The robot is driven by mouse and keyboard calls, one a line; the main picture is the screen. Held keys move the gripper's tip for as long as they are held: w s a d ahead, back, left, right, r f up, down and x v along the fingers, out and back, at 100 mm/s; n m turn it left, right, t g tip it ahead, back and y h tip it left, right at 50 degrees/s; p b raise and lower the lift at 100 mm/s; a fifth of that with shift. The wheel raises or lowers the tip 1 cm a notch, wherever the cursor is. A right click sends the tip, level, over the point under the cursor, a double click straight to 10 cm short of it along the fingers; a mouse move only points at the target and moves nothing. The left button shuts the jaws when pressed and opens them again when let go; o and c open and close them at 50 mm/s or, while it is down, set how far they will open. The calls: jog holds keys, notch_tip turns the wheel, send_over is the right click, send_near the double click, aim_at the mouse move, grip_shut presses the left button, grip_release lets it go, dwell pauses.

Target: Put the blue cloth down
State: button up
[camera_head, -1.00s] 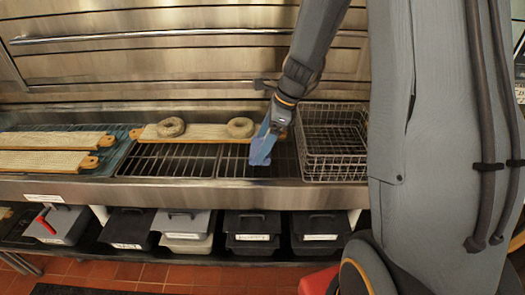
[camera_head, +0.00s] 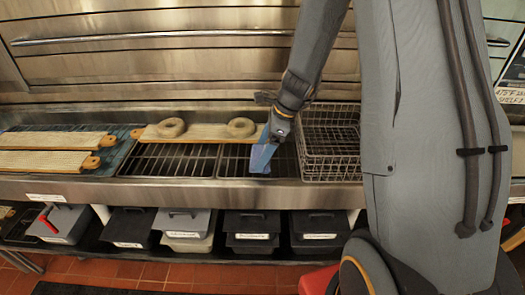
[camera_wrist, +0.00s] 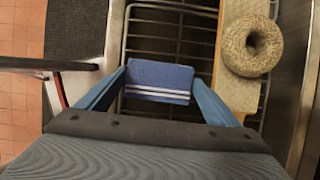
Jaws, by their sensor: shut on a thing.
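The blue cloth (camera_wrist: 158,80), with white stripes along one edge, spans between the blue fingers of my gripper (camera_wrist: 158,84) in the wrist view. My gripper is shut on it. In the head view the cloth (camera_head: 261,162) hangs at the tips of my gripper (camera_head: 264,154), over the wire rack (camera_head: 230,163) to the left of the wire basket. The fingers partly cover the cloth there. I cannot tell whether its lower edge touches the rack.
A board (camera_head: 205,131) with two bagels (camera_head: 171,127) lies behind the rack. A wire basket (camera_head: 331,160) stands close on the right. More boards (camera_head: 45,160) lie at the left. Lidded bins (camera_head: 252,232) stand on the shelf below. The rack left of the cloth is bare.

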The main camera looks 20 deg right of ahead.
jog(key=shift+f, duration=0.25)
dwell(0.5)
jog(key=o, duration=0.8)
jog(key=shift+o, duration=0.2)
jog(key=shift+f, duration=0.2)
dwell(0.6)
jog(key=w+d+b+v, duration=0.1)
jog(key=b+v, duration=0.2)
jog(key=v, duration=0.3)
jog(key=s+a+n+h, duration=0.2)
jog(key=s+n, duration=0.6)
jog(key=n, duration=0.3)
jog(key=s+a+n+h, duration=0.1)
jog(key=s+n+h, duration=0.1)
jog(key=s+n, duration=0.7)
jog(key=shift+a+r+n, duration=0.4)
jog(key=shift+r+n, duration=0.1)
jog(key=shift+n, duration=0.5)
jog(key=shift+s+f+b, duration=0.15)
jog(key=shift+f+b, duration=0.4)
jog(key=shift+f, duration=0.25)
